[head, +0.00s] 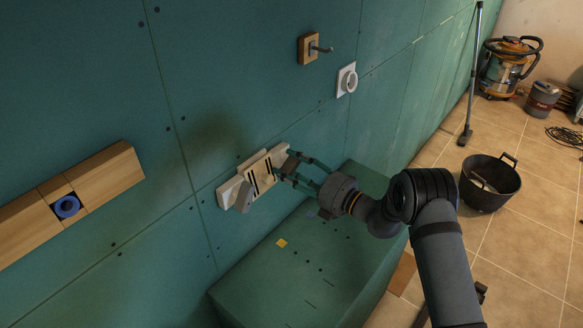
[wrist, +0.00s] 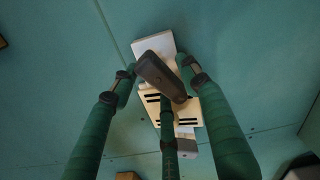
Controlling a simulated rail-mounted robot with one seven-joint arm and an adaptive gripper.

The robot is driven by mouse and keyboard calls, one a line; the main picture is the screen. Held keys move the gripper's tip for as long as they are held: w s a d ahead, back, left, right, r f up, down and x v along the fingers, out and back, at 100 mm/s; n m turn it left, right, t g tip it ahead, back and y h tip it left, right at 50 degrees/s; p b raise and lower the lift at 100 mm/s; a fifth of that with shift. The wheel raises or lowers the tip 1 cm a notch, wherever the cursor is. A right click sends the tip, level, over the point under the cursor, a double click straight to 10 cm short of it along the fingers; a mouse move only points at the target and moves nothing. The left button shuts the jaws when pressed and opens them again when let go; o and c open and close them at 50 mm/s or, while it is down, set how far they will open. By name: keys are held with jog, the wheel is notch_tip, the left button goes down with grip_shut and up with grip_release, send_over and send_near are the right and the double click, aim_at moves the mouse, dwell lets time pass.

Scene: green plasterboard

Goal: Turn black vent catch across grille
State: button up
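The vent grille (head: 262,176) is a cream plate with black slots on the green wall; it also shows in the wrist view (wrist: 151,107). The dark vent catch (wrist: 162,77) lies slanted in front of the grille's upper part in the wrist view. In the head view a dark piece (head: 293,158) at the grille's right end is partly behind my fingers. My gripper (head: 285,167) is at the grille's right side, its green fingers spread. In the wrist view its fingertips (wrist: 157,70) stand on either side of the catch; contact is unclear.
A grey block (head: 243,197) sits at the grille's lower left. A green box (head: 310,265) stands below it. A wooden rail with a blue ring (head: 67,206) is on the left wall. A black bucket (head: 488,184) stands right.

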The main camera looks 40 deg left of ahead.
jog(key=c, duration=1)
jog(key=shift+f, duration=0.1)
jog(key=shift+m, duration=0.3)
jog(key=shift+r+m, duration=0.3)
jog(key=shift+m, duration=0.6)
jog(key=shift+r+m+p, duration=0.1)
jog(key=shift+m+p, duration=0.5)
jog(key=shift+m, duration=1.1)
jog(key=shift+d, duration=0.1)
jog(key=o, duration=1.1)
jog(key=shift+w, duration=0.15)
jog(key=shift+o, duration=0.2)
